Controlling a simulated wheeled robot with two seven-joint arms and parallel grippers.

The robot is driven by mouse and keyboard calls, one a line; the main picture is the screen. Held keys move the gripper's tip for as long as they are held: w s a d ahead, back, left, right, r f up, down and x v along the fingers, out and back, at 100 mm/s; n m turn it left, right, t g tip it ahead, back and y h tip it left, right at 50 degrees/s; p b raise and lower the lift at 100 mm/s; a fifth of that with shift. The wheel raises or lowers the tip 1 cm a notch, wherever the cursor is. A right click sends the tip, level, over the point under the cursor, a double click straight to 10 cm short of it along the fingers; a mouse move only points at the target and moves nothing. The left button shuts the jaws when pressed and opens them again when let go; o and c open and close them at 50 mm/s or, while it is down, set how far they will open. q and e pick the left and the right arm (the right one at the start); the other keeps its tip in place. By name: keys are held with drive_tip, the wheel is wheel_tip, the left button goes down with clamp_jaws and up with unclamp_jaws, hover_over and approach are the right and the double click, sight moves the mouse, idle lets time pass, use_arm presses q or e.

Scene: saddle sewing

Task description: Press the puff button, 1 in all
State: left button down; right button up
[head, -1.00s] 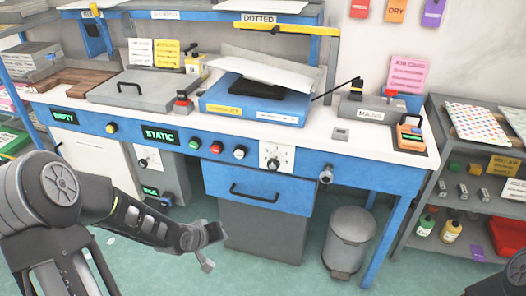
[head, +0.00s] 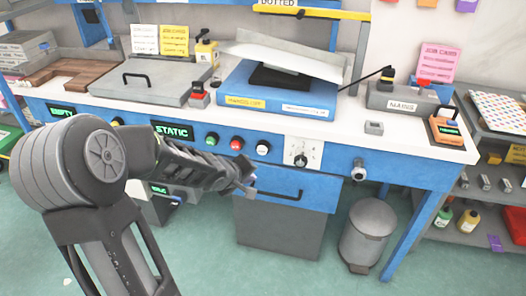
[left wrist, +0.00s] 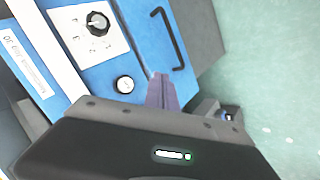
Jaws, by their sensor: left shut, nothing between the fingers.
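Round buttons sit on the blue front of the workbench: a green one (head: 212,139), a red one (head: 236,143) and a white one (head: 263,148). No label reading puff is legible, so I cannot tell by name which is the puff button. My left gripper (head: 247,186) is shut and empty, below the white button and in front of the drawer's left part. In the left wrist view the closed fingers (left wrist: 162,92) point toward the blue panel, just right of the white button (left wrist: 125,85), apparently apart from it. My right gripper is out of view.
A dial on a white plate (head: 301,153) is right of the buttons. The drawer handle (head: 276,194) sticks out below. A grey bin (head: 368,232) stands on the floor at right. A blue press (head: 280,98) rests on the bench top.

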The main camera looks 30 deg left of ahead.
sight(259, 153)
use_arm(q)
drive_tip(key=shift+w, duration=0.1)
drive_tip(key=w+a+p, duration=0.2)
drive_tip(key=w+a, duration=0.1)
drive_tip(key=w, duration=0.5)
idle(0.4)
drive_tip(key=shift+w, duration=0.15)
idle(1.8)
drive_tip(key=shift+w+a+p, duration=0.1)
drive_tip(key=shift+w+p, duration=0.2)
drive_tip(key=shift+p, duration=0.05)
drive_tip(key=shift+w+a+p, duration=0.2)
drive_tip(key=shift+w+p, duration=0.15)
drive_tip(key=shift+w, duration=0.15)
idle(0.7)
idle(0.4)
drive_tip(key=shift+s+d+b, duration=0.35)
drive_tip(key=shift+s+b, duration=0.15)
drive_tip(key=shift+s, duration=0.4)
